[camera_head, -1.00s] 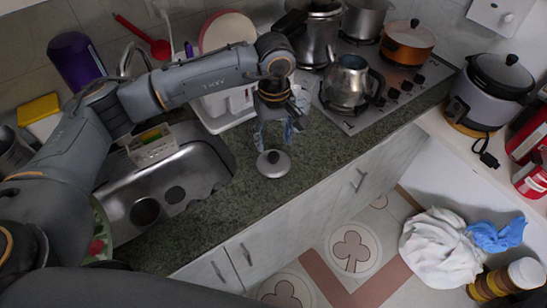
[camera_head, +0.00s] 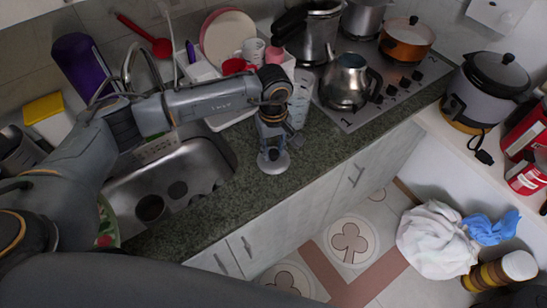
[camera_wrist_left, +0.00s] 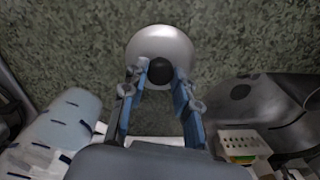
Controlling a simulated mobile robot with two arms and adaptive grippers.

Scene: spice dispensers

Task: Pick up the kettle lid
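My right gripper is not in view.
The sink (camera_head: 205,170) lies left of the lid. A measuring cup (camera_head: 300,100) and a dish rack with cups and plates (camera_head: 228,38) stand behind. The stove (camera_head: 350,122) is at right. The counter (camera_head: 318,152) right of the lid is clear.

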